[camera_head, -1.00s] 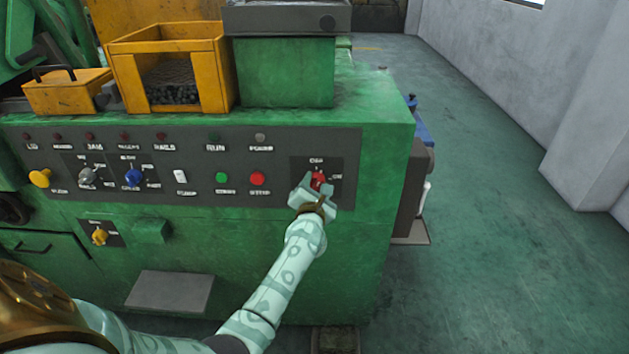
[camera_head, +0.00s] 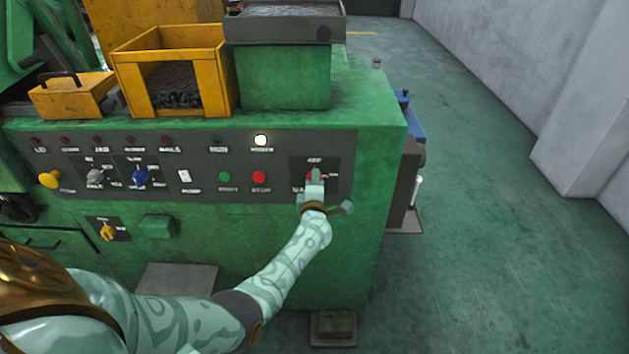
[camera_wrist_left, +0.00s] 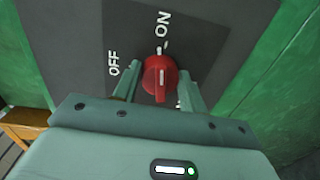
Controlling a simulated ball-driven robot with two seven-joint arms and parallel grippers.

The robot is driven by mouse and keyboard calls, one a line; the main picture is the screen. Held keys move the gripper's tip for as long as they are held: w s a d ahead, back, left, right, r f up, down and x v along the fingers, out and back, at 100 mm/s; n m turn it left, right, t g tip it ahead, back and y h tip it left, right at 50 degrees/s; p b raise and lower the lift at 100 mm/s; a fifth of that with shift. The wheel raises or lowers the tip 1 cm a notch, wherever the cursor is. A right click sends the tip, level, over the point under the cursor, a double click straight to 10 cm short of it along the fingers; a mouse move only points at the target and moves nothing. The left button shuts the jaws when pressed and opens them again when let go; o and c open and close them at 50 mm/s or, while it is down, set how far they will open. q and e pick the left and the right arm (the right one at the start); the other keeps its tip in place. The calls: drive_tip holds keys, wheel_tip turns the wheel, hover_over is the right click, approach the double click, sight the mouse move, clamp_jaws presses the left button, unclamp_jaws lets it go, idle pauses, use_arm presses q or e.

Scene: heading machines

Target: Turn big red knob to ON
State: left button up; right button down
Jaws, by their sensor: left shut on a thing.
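The big red knob (camera_head: 310,176) is at the right end of the dark control panel (camera_head: 200,150), mostly covered by my gripper in the head view. In the left wrist view, the red knob (camera_wrist_left: 159,77) has its white line in line with the mark under the ON label (camera_wrist_left: 163,25). The OFF label (camera_wrist_left: 113,62) is to the left of it. My left gripper (camera_head: 315,180) is shut on the knob, with one finger on each side of it. The white lamp (camera_head: 260,140) on the panel is lit. My right gripper is not in view.
Left of the knob are a red button (camera_head: 259,177), a green button (camera_head: 224,176), a blue knob (camera_head: 139,177) and a yellow knob (camera_head: 49,179). A yellow crate (camera_head: 212,80) stands on the green machine (camera_head: 370,140). The floor on the right (camera_head: 490,220) is clear.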

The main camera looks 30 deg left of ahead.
use_arm(q)
drive_tip(key=shift+d+m+p, duration=0.1)
drive_tip(key=shift+m+p, duration=0.25)
drive_tip(key=shift+m, duration=0.65)
drive_tip(key=o, duration=1)
drive_tip(key=shift+w+f, duration=0.1)
drive_tip(key=p+v, duration=0.9)
drive_tip(key=v, duration=0.7)
drive_tip(key=shift+d+p, duration=0.15)
drive_tip(key=shift+p, duration=0.2)
drive_tip(key=shift+m, duration=0.3)
